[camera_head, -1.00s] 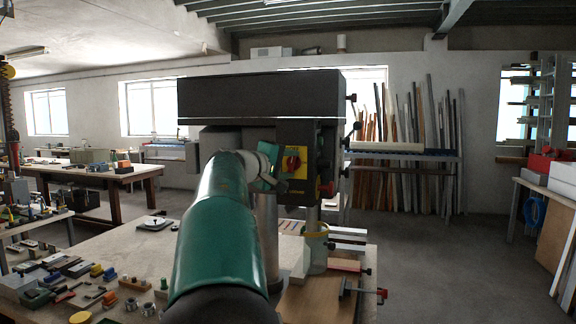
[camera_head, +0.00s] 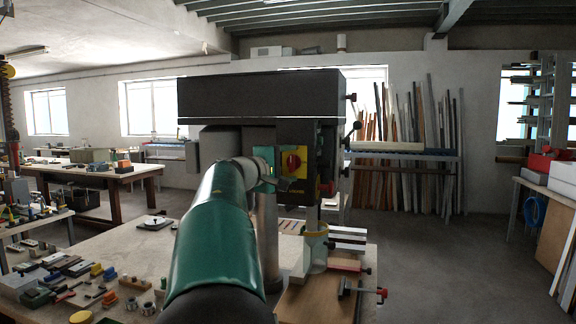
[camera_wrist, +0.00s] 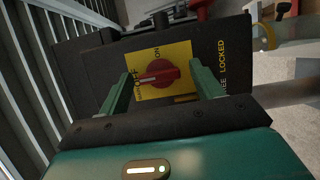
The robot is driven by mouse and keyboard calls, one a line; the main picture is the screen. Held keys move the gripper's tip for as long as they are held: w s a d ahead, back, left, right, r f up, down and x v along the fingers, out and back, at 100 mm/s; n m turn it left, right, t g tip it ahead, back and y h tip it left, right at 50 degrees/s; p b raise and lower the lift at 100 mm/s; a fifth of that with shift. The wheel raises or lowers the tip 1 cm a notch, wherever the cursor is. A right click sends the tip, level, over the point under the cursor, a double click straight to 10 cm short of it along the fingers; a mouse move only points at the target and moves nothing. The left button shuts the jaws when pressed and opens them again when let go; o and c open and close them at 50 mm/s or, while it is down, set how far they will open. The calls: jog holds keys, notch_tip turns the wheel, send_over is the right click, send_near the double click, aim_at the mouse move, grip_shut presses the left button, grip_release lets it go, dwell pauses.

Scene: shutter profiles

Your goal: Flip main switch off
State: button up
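The main switch is a red rotary knob (camera_wrist: 160,74) on a yellow plate (camera_wrist: 181,55) with OFF and ON lettering. It sits on the dark head of a drill press (camera_head: 259,96). In the wrist view the knob's white mark points left, near the OFF lettering. The knob also shows in the head view (camera_head: 293,161), just right of my gripper (camera_head: 272,170). In the wrist view my gripper (camera_wrist: 160,70) is open, its two green fingers apart on either side of the knob. I see no contact with the knob; the exact gap cannot be told.
The press stands on a workbench (camera_head: 130,255) with small tools and blocks at the left. A red-handled clamp (camera_head: 365,290) and a wooden board lie at its right. A lever handle (camera_head: 353,130) sticks out from the press's right side. Open floor lies to the right.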

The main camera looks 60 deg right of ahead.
jog(key=shift+a, duration=0.15)
jog(key=v, duration=1.3)
jog(key=shift+a, duration=0.3)
jog(key=shift+f, duration=0.2)
jog(key=w+a+f+n+t+y, duration=0.2)
jog(key=a+f+t+y, duration=0.6)
jog(key=a+f, duration=1.05)
jog(key=s+a+f+y, duration=0.2)
jog(key=a+f+y, duration=0.1)
jog(key=a, duration=0.5)
jog(key=s+a+f+t+y, duration=0.1)
jog(key=s+a+f+y, duration=0.1)
jog(key=a+f, duration=0.4)
jog(key=s+a+f+t+y, duration=0.1)
jog(key=a+f+y, duration=0.3)
jog(key=a, duration=0.8)
jog(key=shift+s+f+n, duration=0.3)
jog(key=shift+s+f, duration=0.35)
jog(key=shift+f, duration=0.05)
jog(key=c, duration=0.6)
jog(key=shift+d, duration=0.1)
jog(key=shift+c, duration=0.2)
